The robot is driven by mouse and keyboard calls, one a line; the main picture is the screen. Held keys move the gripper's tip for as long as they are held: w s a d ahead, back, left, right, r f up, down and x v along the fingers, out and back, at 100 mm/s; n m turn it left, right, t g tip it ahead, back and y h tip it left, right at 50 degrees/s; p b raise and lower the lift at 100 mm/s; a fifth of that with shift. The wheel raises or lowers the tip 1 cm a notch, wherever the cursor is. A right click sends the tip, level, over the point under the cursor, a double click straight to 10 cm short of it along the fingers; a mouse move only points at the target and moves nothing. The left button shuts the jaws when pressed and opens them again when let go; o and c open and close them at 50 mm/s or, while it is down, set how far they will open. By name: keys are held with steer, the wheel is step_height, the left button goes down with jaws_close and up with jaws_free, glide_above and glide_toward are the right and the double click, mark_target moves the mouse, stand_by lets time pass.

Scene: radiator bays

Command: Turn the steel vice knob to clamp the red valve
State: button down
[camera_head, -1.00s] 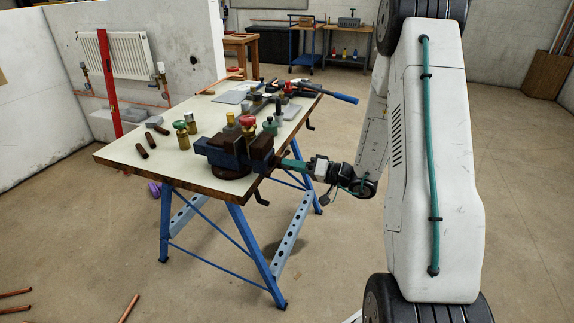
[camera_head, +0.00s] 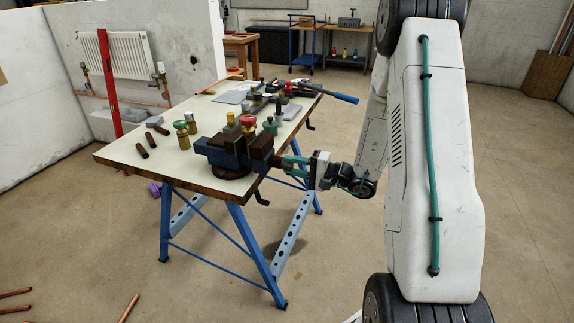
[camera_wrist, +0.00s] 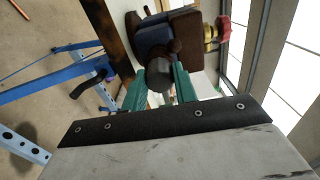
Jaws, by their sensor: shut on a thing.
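The blue vice (camera_head: 222,156) with brown jaw blocks sits at the near right corner of the workbench. The red valve (camera_head: 248,121) stands upright at the vice jaws; its red handle also shows in the wrist view (camera_wrist: 223,28), with brass below it. My gripper (camera_head: 288,162) reaches the vice from the right. In the wrist view its teal fingers (camera_wrist: 160,88) are shut on the grey steel knob (camera_wrist: 159,72), one on each side. In the head view the fingers hide most of the knob. I cannot tell whether the jaws touch the valve.
The workbench top (camera_head: 175,165) carries a green-topped valve (camera_head: 181,132), several short brown pipe pieces and tools further back. A wall with a radiator (camera_head: 118,58) is at the left.

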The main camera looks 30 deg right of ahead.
steer(key=m, duration=2)
steer(key=shift+m, duration=0.4)
steer(key=c, duration=1.3)
jaws_free()
steer(key=shift+s+d, duration=0.1)
steer(key=shift+d, duration=0.05)
steer(key=v, duration=0.6)
steer(key=shift+s+d, duration=0.2)
steer(key=shift+s, duration=0.15)
